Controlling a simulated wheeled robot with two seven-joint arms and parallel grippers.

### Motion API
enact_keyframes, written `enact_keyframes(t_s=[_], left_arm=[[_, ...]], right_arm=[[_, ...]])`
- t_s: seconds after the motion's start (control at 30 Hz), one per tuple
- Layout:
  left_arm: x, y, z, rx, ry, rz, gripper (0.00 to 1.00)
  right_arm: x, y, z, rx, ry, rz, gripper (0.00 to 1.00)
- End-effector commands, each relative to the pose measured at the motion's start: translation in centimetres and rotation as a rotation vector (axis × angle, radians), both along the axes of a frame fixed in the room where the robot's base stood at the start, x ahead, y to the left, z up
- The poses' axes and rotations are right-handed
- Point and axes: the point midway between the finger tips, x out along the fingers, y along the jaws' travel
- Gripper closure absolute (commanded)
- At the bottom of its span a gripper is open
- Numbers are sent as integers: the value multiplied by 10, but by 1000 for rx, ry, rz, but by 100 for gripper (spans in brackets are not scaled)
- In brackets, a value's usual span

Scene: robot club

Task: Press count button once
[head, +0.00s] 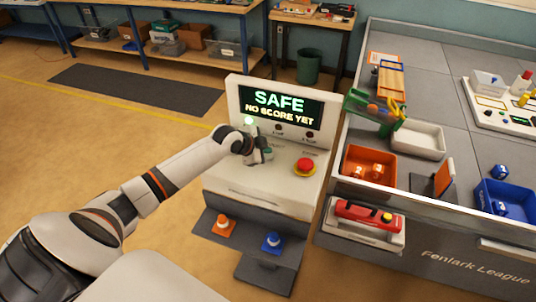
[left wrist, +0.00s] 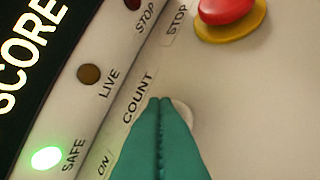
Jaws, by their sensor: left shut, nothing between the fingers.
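The white scoring console (head: 262,183) stands ahead of me with a dark screen (head: 279,107) that reads SAFE in green. The COUNT label (left wrist: 138,97) is printed on its panel in the left wrist view. A pale rounded button edge (left wrist: 185,112) shows just beside the fingertips, below that label; the fingers hide most of it. My left gripper (head: 267,155) is over the panel, its teal fingers (left wrist: 160,101) shut and empty. The tips are over or on that pale button; I cannot tell whether they touch. My right gripper is not in view.
A red mushroom button (head: 305,166) on a yellow ring sits right of my gripper, by the STOP label (left wrist: 177,26). The SAFE lamp (left wrist: 46,157) is lit green; the LIVE lamp (left wrist: 89,74) is dull. Right of the console is a grey table with an orange bin (head: 368,167).

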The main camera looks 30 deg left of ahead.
Motion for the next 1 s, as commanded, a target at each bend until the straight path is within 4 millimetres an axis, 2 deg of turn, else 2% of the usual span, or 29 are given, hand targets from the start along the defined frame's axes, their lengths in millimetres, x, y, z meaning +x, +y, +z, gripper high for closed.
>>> enact_keyframes(t_s=[1.0], left_arm=[[0,0,-12,0,1,0,100]], right_arm=[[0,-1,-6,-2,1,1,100]])
